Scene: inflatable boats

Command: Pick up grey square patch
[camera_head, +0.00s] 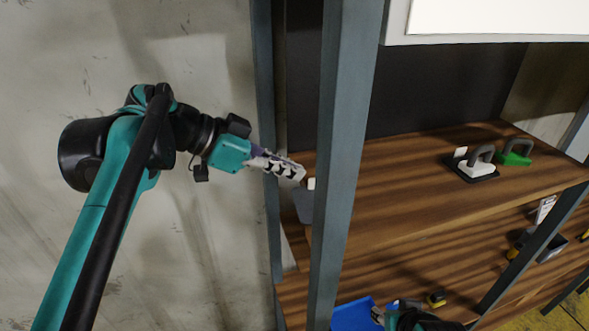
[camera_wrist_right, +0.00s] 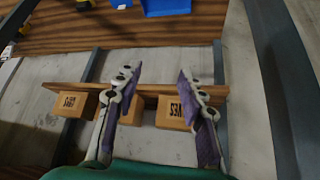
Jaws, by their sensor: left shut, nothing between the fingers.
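A small grey square piece (camera_head: 303,206), which may be the grey square patch, sits at the left end of the upper wooden shelf. The shelf's upright post hides part of it, and a small white bit shows just above it. My left gripper (camera_head: 301,173) is shut and empty, its tips just above and left of this piece, close to the post. I cannot tell if they touch anything. My right gripper (camera_wrist_right: 160,80) is open and empty in the right wrist view, with cardboard boxes (camera_wrist_right: 175,112) beyond its fingers. No grey patch is clear in that view.
The metal post (camera_head: 345,150) stands right beside my left gripper. On the upper shelf (camera_head: 400,190) at right are a black-and-white handled tool (camera_head: 477,168) and a green one (camera_head: 515,153). A blue bin (camera_head: 352,316) is on the lower shelf. The upper shelf's middle is clear.

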